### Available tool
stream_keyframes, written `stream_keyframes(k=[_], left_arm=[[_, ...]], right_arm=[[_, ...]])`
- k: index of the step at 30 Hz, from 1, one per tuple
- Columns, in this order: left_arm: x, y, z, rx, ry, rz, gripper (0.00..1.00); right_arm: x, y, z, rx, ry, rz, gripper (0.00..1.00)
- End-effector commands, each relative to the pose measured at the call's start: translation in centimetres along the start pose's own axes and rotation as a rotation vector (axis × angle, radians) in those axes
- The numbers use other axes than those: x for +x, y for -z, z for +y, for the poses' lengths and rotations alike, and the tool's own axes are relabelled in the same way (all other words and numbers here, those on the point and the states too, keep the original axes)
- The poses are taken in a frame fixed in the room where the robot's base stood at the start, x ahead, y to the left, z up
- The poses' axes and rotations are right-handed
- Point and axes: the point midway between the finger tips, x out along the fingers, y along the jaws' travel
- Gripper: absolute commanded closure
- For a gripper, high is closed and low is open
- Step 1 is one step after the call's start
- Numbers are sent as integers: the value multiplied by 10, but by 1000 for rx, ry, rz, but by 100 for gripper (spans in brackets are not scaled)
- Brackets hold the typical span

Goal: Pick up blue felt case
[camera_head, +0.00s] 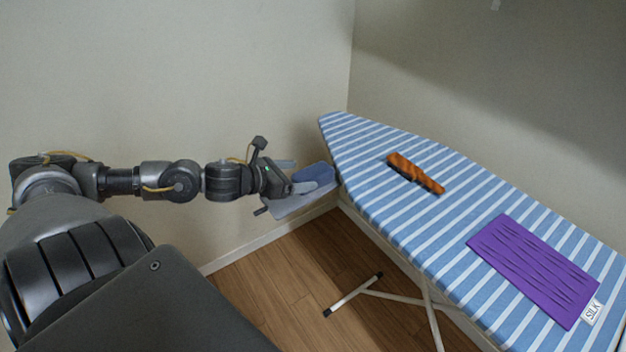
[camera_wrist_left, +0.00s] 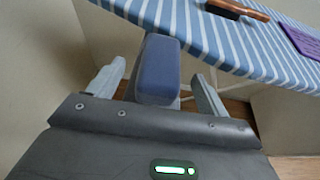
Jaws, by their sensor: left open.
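The blue felt case (camera_head: 318,172) is a small rounded block beside the narrow end of the ironing board in the head view. In the left wrist view the case (camera_wrist_left: 158,68) stands out between the two grey fingers. My left gripper (camera_head: 303,175) is open, with its fingers on either side of the near part of the case. In the left wrist view the gripper (camera_wrist_left: 160,72) shows a gap between the left finger and the case. My right gripper is not in view.
A pale grey surface (camera_head: 297,205) lies under the case. The blue-and-white striped ironing board (camera_head: 375,190) is close on the right. It carries a brown brush-like object (camera_head: 416,173) and a purple folded cloth (camera_head: 535,268) with a SILK tag. A wall stands behind.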

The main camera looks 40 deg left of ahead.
Motion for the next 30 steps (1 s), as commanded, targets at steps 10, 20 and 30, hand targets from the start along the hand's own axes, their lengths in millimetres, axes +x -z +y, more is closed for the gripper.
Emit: stream_keyframes(k=[10,20,30], left_arm=[[33,-3,-1,-4,-2,-7,22],[48,-1,-2,-1,0,0,22],[47,-1,-2,0,0,-1,48]], right_arm=[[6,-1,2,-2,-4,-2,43],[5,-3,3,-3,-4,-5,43],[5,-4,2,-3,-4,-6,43]])
